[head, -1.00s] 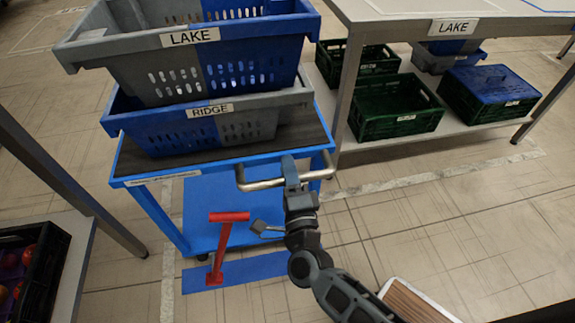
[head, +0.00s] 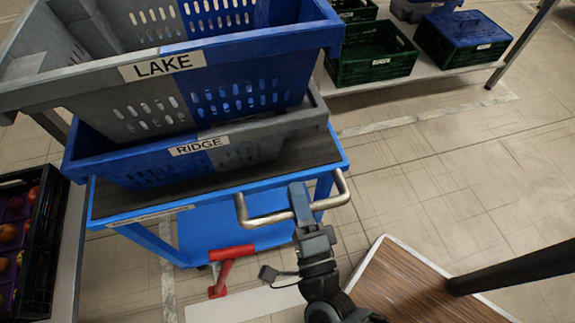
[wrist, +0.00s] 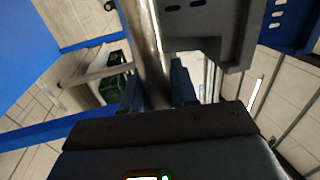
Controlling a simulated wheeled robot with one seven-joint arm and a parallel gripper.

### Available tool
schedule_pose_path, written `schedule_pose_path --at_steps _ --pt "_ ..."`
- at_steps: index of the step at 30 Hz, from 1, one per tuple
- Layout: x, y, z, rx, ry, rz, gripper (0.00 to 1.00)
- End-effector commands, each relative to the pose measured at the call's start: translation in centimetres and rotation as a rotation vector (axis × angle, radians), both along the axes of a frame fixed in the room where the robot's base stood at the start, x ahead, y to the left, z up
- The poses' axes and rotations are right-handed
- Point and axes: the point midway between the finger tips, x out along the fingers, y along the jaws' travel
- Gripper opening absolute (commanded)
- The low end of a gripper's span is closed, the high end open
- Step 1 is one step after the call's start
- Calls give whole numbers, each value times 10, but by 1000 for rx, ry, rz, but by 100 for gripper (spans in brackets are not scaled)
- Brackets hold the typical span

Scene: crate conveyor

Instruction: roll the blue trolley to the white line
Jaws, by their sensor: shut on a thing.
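The blue trolley (head: 225,228) stands at the centre left in the head view, with two stacked crates on its dark top. My gripper (head: 303,205) is shut on the trolley's metal handle (head: 268,219). In the wrist view, my gripper's fingers (wrist: 158,92) stand on either side of the shiny handle bar (wrist: 148,40). The white line (head: 245,303) shows as a pale strip on the floor at the trolley's handle end, near the foot of a red lever (head: 232,252). The trolley and lever hide part of it.
The upper crate (head: 95,92) reads LAKE, the lower (head: 250,137) RIDGE. A black fruit crate (head: 45,225) is close on the left. A bench shelf (head: 440,72) with green crates is behind. A wood-topped thing (head: 410,285) is at lower right. Floor at right is clear.

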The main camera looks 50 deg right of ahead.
Motion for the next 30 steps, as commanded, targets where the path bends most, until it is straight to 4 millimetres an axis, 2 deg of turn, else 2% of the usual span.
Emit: schedule_pose_path --at_steps 1,6,15,21,30 --pt "-13 10 -3 5 8 4 0" --pt "-49 36 -3 4 6 4 0" --pt "-95 70 -2 2 4 4 0" --pt "-110 81 -2 1 3 3 0" --pt "-115 85 -1 1 2 3 0"
